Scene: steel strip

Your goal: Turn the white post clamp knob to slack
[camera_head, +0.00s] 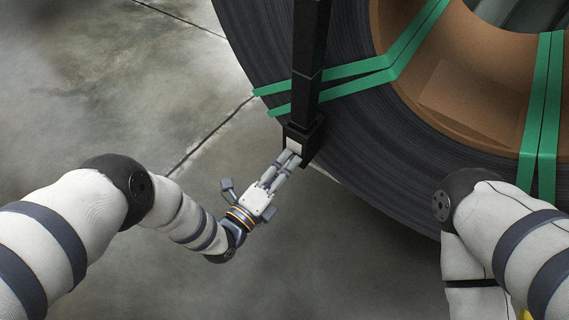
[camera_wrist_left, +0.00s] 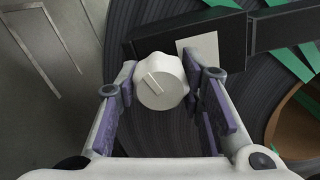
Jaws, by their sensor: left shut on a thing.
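The white post clamp knob (camera_wrist_left: 161,82) is a round, ribbed knob with a pointer line across its face, seen between the finger pads in the left wrist view. My left gripper (camera_wrist_left: 163,92) is shut on it, one purple pad on each side. In the head view my left gripper (camera_head: 290,160) reaches up to the clamp block (camera_head: 311,138) at the foot of the black post (camera_head: 308,60). A pale plate (camera_head: 294,144) shows on the block, also in the left wrist view (camera_wrist_left: 200,50). The fingers largely hide the knob in the head view. My right gripper is out of view.
A large dark coil of strip (camera_head: 375,150) with green straps (camera_head: 541,110) and a brown core (camera_head: 450,80) stands close behind the post. The concrete floor (camera_head: 120,90) is open to the left. My right arm is at the lower right.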

